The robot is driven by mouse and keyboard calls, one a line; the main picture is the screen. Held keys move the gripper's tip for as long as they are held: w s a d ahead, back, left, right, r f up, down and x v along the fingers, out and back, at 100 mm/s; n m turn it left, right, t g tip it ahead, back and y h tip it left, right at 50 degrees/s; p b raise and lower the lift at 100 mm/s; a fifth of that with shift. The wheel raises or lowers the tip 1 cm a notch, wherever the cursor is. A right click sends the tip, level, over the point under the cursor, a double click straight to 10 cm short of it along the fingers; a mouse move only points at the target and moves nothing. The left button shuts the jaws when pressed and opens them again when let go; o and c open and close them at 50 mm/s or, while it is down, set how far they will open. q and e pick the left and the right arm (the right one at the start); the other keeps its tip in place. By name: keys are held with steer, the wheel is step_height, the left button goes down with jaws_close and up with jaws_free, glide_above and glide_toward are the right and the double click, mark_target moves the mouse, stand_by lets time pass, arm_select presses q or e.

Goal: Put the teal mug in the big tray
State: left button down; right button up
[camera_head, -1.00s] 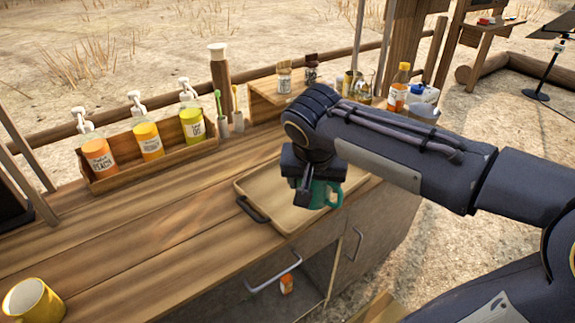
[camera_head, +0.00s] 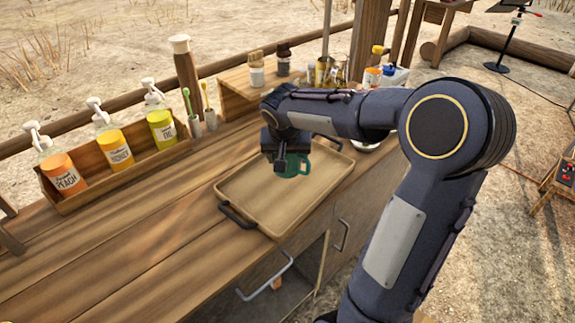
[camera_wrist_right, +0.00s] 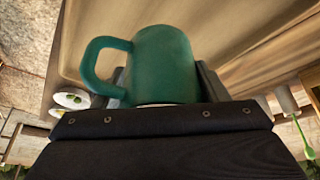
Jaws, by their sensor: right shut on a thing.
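The teal mug (camera_head: 299,163) is held in my right gripper (camera_head: 283,170) over the far part of the big tray, with its handle to the right in the head view. In the right wrist view the teal mug (camera_wrist_right: 163,66) sits between the fingers, handle to the left. Whether its base touches the tray cannot be told. The big tray (camera_head: 262,207) is a shallow tan tray with dark handles, lying on the wooden counter. My right arm hides part of its far edge. My left gripper is not in view.
A wooden rack (camera_head: 115,178) with several pump bottles stands along the counter's back left. A wooden box (camera_head: 250,92) with jars stands behind the tray. The counter (camera_head: 130,245) left of the tray is clear. A cabinet door handle (camera_head: 264,281) juts out in front.

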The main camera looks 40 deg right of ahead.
mark_target(288, 167)
steer(key=shift+w+d+f, duration=0.45)
steer(key=shift+f, duration=0.3)
steer(key=shift+w+d+f, duration=0.15)
steer(key=shift+f, duration=1.6)
steer(key=shift+f+b, duration=0.2)
steer(key=shift+b, duration=0.15)
steer(key=o, duration=1.1)
steer(key=shift+r, duration=0.1)
